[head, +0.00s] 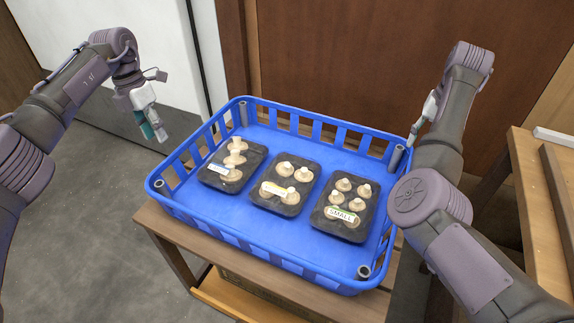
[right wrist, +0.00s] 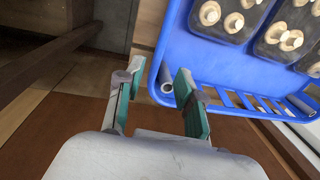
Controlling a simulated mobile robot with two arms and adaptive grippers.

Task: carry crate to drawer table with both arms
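A blue plastic crate (head: 330,135) with slatted walls stands on a wooden table. It holds three dark trays of mushrooms: one at left (head: 253,158), one in the middle (head: 268,205), and one at right labelled SMALL (head: 364,223). My left gripper (head: 152,128) hangs in the air beyond the crate's left side, apart from it; its finger gap is unclear. My right gripper (right wrist: 157,95) is open and empty, with one finger overlapping the crate's corner (right wrist: 165,87) in the right wrist view; contact cannot be told.
The crate sits on a small slatted wooden table (head: 165,222) with a lower shelf. Another wooden table (head: 540,185) stands at the right. A brown wooden panel (head: 400,60) and a white cabinet (head: 170,45) are behind. Grey floor is clear at left.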

